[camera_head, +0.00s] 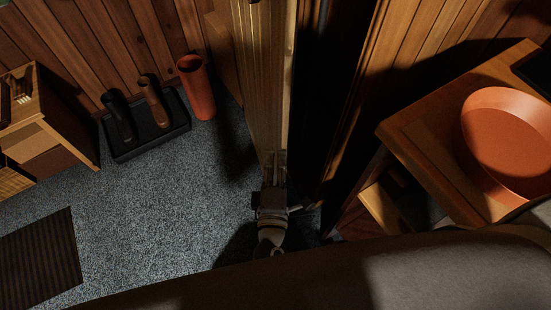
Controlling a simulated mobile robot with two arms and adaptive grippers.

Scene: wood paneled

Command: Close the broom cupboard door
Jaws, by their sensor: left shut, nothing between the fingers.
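The broom cupboard door (262,85) is a tall light-wood panel near the top middle of the head view, seen nearly edge-on. It stands open, with a dark gap (332,90) to its right that looks like the cupboard's opening. My left gripper (273,158) is at the lower end of the visible door, its fingers pointing up the picture. It is shut and empty. It overlaps the door in the picture; I cannot tell whether it touches it. The door's handle is not discernible. My right gripper is not in view.
A dark boot tray (150,145) with boots and an orange-red cylinder (196,88) stand left of the door. A wooden cabinet (60,135) and a dark mat (38,262) are farther left. A wooden table (425,125) with an orange bowl (508,140) is right. Grey carpet (165,210) between is clear.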

